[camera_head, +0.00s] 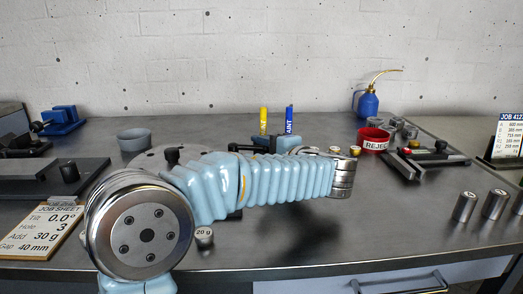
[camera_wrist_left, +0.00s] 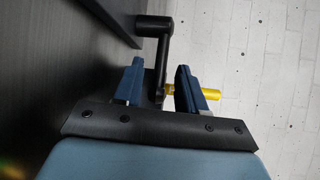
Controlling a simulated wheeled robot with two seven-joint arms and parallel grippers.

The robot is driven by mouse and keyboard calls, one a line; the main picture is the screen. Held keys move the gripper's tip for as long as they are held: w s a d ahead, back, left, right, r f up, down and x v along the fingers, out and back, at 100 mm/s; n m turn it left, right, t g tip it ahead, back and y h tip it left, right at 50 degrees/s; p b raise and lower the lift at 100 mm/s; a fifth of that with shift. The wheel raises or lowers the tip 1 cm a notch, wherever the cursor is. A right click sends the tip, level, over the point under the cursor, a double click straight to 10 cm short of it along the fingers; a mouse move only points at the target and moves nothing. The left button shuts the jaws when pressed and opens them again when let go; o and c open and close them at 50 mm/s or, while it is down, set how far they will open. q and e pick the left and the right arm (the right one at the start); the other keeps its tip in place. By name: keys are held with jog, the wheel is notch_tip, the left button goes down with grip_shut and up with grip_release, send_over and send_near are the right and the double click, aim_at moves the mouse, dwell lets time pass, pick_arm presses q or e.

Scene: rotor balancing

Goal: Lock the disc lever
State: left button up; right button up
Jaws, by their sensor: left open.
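The grey disc (camera_head: 150,159) lies partly hidden behind my left arm, with a black knob (camera_head: 172,155) standing on it. My left gripper (camera_head: 258,145) is behind my forearm at the middle of the table, mostly hidden. A black lever (camera_head: 234,147) shows just left of it. In the left wrist view, my left gripper (camera_wrist_left: 160,66) is open, with blue fingers either side of the black lever (camera_wrist_left: 163,52). The lever's round end (camera_wrist_left: 153,27) lies beyond the fingertips. I cannot tell whether either finger touches the lever. My right gripper is out of view.
A yellow marker (camera_head: 263,120) and a blue one (camera_head: 289,119) stand behind the gripper. A red REJECT bowl (camera_head: 374,139), a blue oil can (camera_head: 368,103) and steel weights (camera_head: 465,206) are to the right. A 20 g weight (camera_head: 204,238) and job sheet (camera_head: 43,229) are in front.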

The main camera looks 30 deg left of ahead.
pick_arm(q)
grip_shut()
jog(key=m+t+h+b, duration=0.1)
jog(key=s+m+t+b, duration=0.1)
jog(key=t+b, duration=0.1)
jog(key=s+m+t+h+b, duration=0.1)
jog(key=shift+s+f+m+h+b, duration=0.2)
jog(key=shift+f+m+h+b, duration=0.05)
jog(key=shift+m+h+b, duration=0.05)
jog(key=shift+s+r+m+t+h, duration=0.2)
jog(key=shift+m+t+h, duration=0.2)
jog(key=shift+t, duration=0.2)
grip_release()
